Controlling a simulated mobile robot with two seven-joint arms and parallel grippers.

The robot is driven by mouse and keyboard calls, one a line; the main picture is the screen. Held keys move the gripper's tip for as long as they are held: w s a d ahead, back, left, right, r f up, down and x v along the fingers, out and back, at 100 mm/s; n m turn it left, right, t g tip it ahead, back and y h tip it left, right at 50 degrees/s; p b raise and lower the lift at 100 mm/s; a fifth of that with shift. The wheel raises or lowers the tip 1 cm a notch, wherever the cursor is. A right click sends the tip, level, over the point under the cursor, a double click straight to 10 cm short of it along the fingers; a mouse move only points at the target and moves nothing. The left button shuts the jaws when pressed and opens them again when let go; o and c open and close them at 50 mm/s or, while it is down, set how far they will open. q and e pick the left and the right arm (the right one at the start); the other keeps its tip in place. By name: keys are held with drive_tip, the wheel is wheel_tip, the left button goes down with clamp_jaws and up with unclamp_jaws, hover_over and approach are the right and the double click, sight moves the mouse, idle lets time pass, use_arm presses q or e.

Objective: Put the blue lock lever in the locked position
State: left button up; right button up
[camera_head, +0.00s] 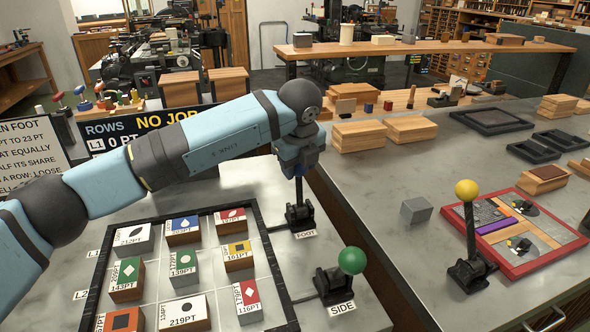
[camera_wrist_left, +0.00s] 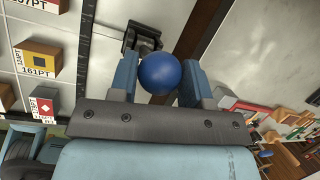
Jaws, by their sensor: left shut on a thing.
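The blue lock lever has a black base (camera_head: 300,216) at the FOOT label (camera_head: 305,234), beside the upper right corner of the black frame. Its dark rod rises nearly upright in the head view. Its round blue knob (camera_wrist_left: 167,74) sits between the two blue fingers in the wrist view. My left gripper (camera_head: 299,168) is above the base, shut on the knob, and hides the knob in the head view. My right gripper is not in view.
A green-knobbed lever (camera_head: 350,262) at SIDE stands nearer. A yellow-knobbed lever (camera_head: 467,192) stands on the right bench by a red frame (camera_head: 540,262). The black frame (camera_head: 274,260) holds several labelled blocks. A grey cube (camera_head: 416,210) lies between.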

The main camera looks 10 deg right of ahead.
sight(301, 182)
use_arm(q)
drive_tip(key=b, duration=0.1)
drive_tip(key=s+t+b, duration=0.1)
drive_tip(key=shift+s+d+f+t+b, duration=0.15)
drive_tip(key=shift+s+f+t+b, duration=0.15)
drive_tip(key=s+t+b, duration=0.1)
drive_tip(key=b, duration=0.1)
drive_tip(key=s+b, duration=0.1)
drive_tip(key=shift+d+r+t+y+b, duration=0.2)
drive_tip(key=shift+t+y+b, duration=0.1)
drive_tip(key=shift+t+b, duration=0.1)
drive_tip(key=shift+s, duration=0.1)
drive_tip(key=o, duration=1.3)
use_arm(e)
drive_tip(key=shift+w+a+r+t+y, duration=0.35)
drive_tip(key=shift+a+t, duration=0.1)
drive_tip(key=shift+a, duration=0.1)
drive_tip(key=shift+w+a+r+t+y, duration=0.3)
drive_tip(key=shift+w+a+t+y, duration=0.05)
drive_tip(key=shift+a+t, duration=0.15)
